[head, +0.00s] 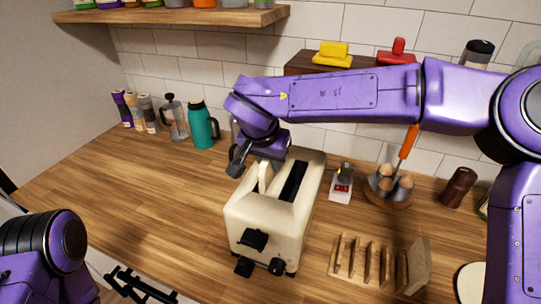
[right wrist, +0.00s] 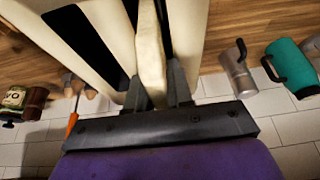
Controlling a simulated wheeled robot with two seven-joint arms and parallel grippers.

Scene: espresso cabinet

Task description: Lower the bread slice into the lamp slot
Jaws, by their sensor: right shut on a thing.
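The cream toaster (head: 262,222) stands on the wooden counter with two long slots on top. Its right slot (head: 296,180) in the head view is dark and empty. My right gripper (head: 256,168) is over the left slot, shut on a pale bread slice (head: 265,178). In the right wrist view the bread slice (right wrist: 151,55) stands on edge between the two fingers, in line with the slot beside it. I cannot tell how far its lower edge is inside. No lamp is clear on the toaster. My left gripper is not in view.
Behind are a teal flask (head: 203,128), a small red-and-white device (head: 341,186), and an egg holder (head: 388,190). The counter left of the toaster is clear.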

